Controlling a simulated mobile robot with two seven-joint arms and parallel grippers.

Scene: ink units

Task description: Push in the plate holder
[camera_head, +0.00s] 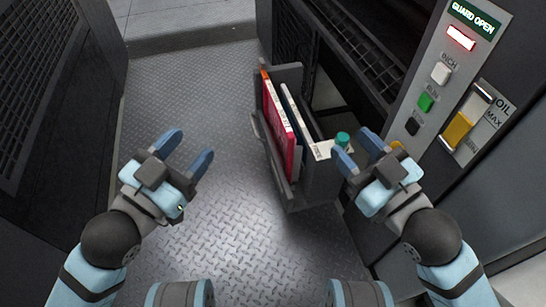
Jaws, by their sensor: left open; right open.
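The plate holder (310,180) is a dark grey open tray pulled out from the machine on the right, standing above the metal floor. A red plate (276,125) and a white-edged plate (298,110) stand upright in it. My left gripper (189,146) is open and empty, to the left of the holder and apart from it. My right gripper (359,150) is open, at the holder's right side near a teal-capped item (342,139). I cannot tell whether its fingers touch the holder or that item.
The machine's control panel (440,85) on the right has a lit "GUARD OPEN" sign (474,17), a red light, several buttons and an oil gauge (466,118). A dark grilled cabinet (38,90) stands on the left. The chequered metal floor (190,80) between them is clear.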

